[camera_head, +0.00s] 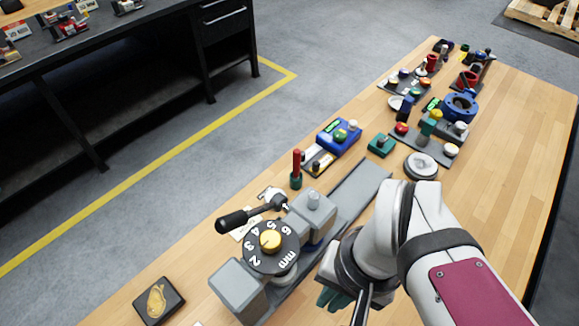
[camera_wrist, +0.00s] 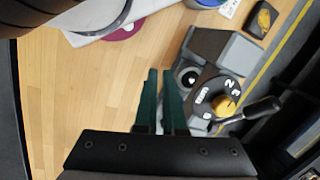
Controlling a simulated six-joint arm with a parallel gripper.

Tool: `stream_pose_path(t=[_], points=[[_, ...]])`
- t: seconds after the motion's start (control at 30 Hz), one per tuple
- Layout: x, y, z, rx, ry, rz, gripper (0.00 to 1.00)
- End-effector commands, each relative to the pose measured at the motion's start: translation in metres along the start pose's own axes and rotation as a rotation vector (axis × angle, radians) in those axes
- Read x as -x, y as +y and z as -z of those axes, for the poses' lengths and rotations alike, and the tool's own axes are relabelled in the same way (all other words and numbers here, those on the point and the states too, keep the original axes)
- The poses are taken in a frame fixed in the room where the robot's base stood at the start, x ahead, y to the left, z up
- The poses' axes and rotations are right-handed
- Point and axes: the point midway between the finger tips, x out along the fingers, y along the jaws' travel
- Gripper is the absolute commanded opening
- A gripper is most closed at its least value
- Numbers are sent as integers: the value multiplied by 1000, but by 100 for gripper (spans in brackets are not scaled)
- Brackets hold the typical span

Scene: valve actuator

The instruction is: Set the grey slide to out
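The valve actuator has a black numbered dial (camera_head: 270,248) with a yellow knob, and a black-handled lever (camera_head: 248,215). A grey block with a round grey peg (camera_head: 313,205) stands at its far end, and a plain grey block (camera_head: 238,285) at its near end. I cannot tell which grey part is the slide. The dial (camera_wrist: 213,97) and plain block (camera_wrist: 236,52) also show at right in the wrist view. My gripper (camera_wrist: 160,72) has teal fingers slightly apart with wood visible between them. It is empty, beside the actuator and apart from it.
A flat grey rail (camera_head: 360,188) runs away from the actuator. A red-handled switch (camera_head: 296,168) and blue box (camera_head: 339,137) stand behind it, with several devices farther back. A gold plaque (camera_head: 158,301) lies near. Bare wood (camera_head: 500,200) is at right.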

Motion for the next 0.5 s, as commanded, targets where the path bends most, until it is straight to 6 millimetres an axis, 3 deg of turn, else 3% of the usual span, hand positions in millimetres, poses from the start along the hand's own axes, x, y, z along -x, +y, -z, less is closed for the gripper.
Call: stream_pose_path(t=[0.07,0.13,0.2,0.3,0.33,0.37,0.4,0.5], points=[[8,-12,17,83,-5,9,23],[20,-35,54,264,-10,29,36],[27,-63,103,500,-7,59,49],[21,-96,170,816,13,97,64],[17,-103,186,894,20,104,64],[12,-105,200,966,26,95,64],[1,-95,218,1064,21,26,64],[-14,-69,245,1218,1,-130,64]])
